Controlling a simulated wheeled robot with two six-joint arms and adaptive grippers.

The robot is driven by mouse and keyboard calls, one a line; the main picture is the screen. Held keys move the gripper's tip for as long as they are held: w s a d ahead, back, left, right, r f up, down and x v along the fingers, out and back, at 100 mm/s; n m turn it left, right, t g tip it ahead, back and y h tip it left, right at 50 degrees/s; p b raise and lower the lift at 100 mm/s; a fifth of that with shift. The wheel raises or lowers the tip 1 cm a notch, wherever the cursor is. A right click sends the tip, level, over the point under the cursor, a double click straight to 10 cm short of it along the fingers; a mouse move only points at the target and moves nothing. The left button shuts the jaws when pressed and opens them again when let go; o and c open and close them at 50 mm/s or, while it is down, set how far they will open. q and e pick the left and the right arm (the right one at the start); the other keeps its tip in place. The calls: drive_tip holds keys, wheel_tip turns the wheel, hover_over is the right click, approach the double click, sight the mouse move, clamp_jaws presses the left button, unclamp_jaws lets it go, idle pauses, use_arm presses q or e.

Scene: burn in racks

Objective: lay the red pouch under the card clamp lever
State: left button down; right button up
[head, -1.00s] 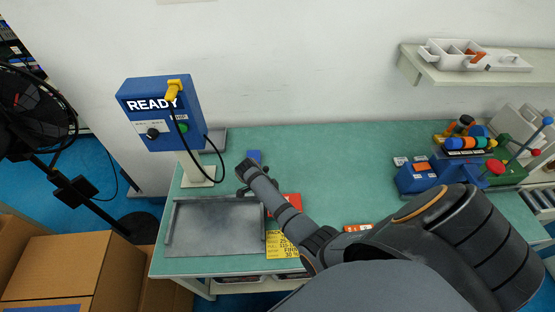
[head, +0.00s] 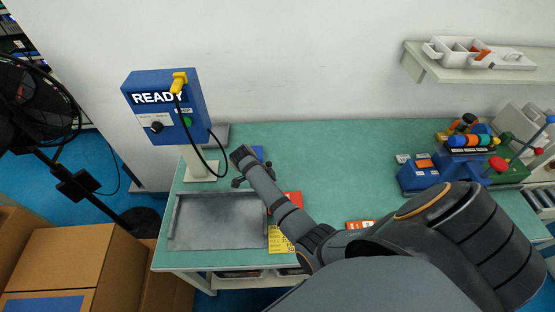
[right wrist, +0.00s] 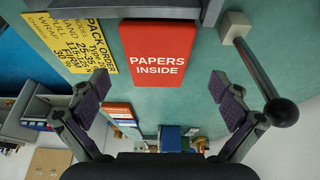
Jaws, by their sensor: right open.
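The red pouch (head: 292,199), printed "PAPERS INSIDE", lies flat on the green bench, right of the grey tray and partly behind my right arm. The right wrist view shows its face in full (right wrist: 158,55). In that view a lever with a black ball knob (right wrist: 283,112) rises from a pale block (right wrist: 235,26) to the right of the pouch; I take it for the card clamp lever. My right gripper (right wrist: 160,88) is open and empty, its fingers spread apart, with the pouch ahead of them. In the head view my forearm mostly hides it. My left gripper is not in view.
The grey tray (head: 218,245) lies left of the pouch. A yellow pack order card (head: 279,240) is beside the pouch. A blue READY box (head: 165,108) with a hanging cable stands behind the tray. Blue fixtures (head: 420,178) sit at right. The middle back of the bench is clear.

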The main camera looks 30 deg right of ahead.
drive_tip(key=v, duration=0.8)
drive_tip(key=shift+r, duration=0.1)
